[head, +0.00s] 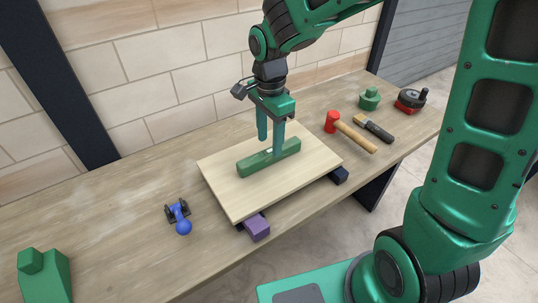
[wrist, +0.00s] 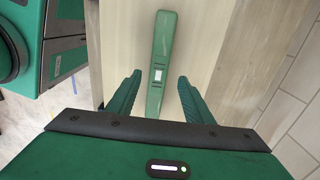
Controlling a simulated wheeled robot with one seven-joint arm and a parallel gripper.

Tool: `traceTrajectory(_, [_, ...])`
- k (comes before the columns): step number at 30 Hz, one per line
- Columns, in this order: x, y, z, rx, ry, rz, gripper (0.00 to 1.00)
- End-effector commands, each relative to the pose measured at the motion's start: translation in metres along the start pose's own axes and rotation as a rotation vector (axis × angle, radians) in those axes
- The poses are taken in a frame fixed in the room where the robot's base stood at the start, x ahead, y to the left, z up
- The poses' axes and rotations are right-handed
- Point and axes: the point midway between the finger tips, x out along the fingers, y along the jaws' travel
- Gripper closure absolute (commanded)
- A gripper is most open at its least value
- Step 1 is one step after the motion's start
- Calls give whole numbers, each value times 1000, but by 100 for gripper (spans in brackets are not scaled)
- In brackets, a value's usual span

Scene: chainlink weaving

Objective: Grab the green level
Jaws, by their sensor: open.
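The green level (head: 256,164) is a long bar lying on a pale wooden board (head: 215,175) in the head view. In the wrist view the level (wrist: 165,40) runs lengthwise, with a small whitish vial window near its middle. My gripper (head: 271,145) points down over the level. In the wrist view my gripper (wrist: 158,85) is open, with one finger on each side of the level and visible gaps between. Nothing is held. In the head view one finger hides a small part of the level.
The board sits on a wooden workbench (head: 140,185). A purple block (head: 257,228) is at its front edge, and a blue tool (head: 180,218) lies left. A red-headed hammer (head: 350,132), chisel (head: 373,128), green object (head: 369,98) and red-and-black tool (head: 410,100) are right. A tiled wall is behind.

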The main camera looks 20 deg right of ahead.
Motion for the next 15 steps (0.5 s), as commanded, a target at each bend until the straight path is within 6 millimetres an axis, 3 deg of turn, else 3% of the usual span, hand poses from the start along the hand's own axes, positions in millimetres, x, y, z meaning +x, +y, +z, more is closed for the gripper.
traceTrajectory(7, [35,2,0,0,-1,4,53])
traceTrajectory(15, [46,2,0,0,0,1,53])
